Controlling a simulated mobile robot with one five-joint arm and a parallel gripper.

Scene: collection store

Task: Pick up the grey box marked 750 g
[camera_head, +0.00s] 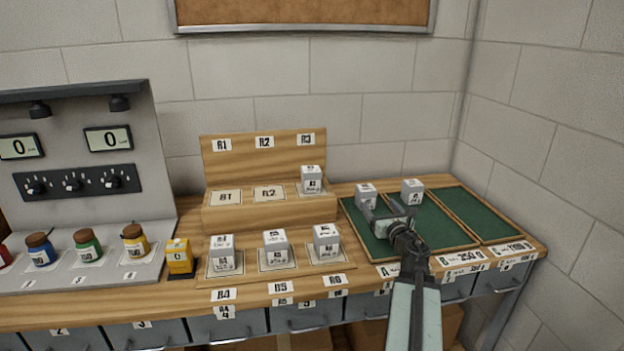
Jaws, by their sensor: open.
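Several small grey boxes with printed labels are in view; the print is too small to tell which one is marked 750 g. One grey box (366,194) stands at the back of the left green tray, and another grey box (412,190) stands at the back of the middle tray. One grey box (312,179) is on the upper step at R3. Three more stand on the lower step: a left one (222,254), a middle one (275,247) and a right one (326,242). My gripper (386,209) is open and empty over the trays, its fingers in front of the left tray's box.
The green-lined trays (470,213) sit at the bench's right end by the wall. The wooden stepped stand (255,219) is left of them. A yellow block (179,257) and jars on a grey panel stand farther left. Drawers (308,316) line the bench front.

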